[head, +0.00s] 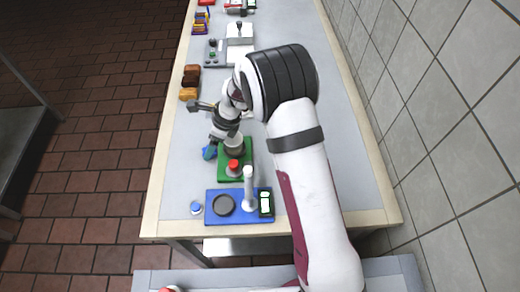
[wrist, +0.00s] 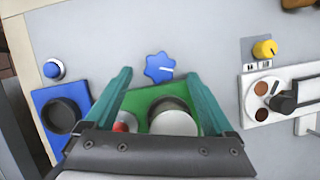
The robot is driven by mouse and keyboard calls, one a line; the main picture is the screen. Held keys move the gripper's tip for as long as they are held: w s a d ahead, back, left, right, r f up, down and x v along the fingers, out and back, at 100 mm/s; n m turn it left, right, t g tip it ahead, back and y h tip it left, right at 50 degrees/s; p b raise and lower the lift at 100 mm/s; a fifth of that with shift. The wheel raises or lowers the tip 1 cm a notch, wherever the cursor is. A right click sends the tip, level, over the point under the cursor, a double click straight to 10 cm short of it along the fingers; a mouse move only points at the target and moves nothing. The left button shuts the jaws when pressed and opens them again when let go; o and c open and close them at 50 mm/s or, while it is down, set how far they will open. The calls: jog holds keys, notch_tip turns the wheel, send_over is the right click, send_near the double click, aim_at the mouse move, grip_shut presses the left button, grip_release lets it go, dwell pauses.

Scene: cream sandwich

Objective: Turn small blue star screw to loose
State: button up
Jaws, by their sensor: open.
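The small blue star screw (wrist: 159,67) has a lobed knob with a white line pointing right in the wrist view. In the head view a blue shape (head: 209,152), apparently the same screw, shows at the left edge of the green board (head: 226,176). My gripper (wrist: 158,72) is open, its two teal fingers spread to the left and right of the screw with clear gaps. The fingertips look level with the screw in the picture; their height above it cannot be told. Nothing is held between the fingers.
The green board carries a red button (head: 233,166) and a round grey-white part (wrist: 172,120). A blue board (wrist: 38,100) with a dark ring and a separate blue round knob (wrist: 54,69) are nearby.

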jog(key=s+v, duration=0.1)
jog(key=v, duration=1.3)
jog(key=s+d+r+n, duration=0.3)
jog(key=s+n, duration=0.1)
jog(key=s, duration=0.3)
jog(key=s+d+r+n+h, duration=0.1)
jog(key=s+d+r+n, duration=0.2)
jog(key=s, duration=0.3)
jog(key=shift+s+d+n+g, duration=0.4)
jog(key=shift+d+n, duration=0.2)
jog(key=shift+n, duration=0.1)
jog(key=shift+r, duration=0.1)
jog(key=w+a, duration=0.1)
jog(key=w, duration=0.2)
jog(key=w+a+m+h, duration=0.1)
jog(key=w+a, duration=0.1)
jog(key=w+a+f+m, duration=0.1)
jog(key=w+a, duration=0.1)
jog(key=w, duration=0.1)
jog(key=shift+w+g, duration=0.3)
jog(key=shift+w, duration=0.05)
jog(key=w+a+f+m+h, duration=0.2)
jog(key=w+a+f+m, duration=0.25)
jog(key=w+a, duration=0.4)
jog(key=f, duration=1.6)
jog(key=shift+s+a+f, duration=0.1)
jog(key=shift+s+a, duration=0.15)
jog(key=shift+a, duration=0.15)
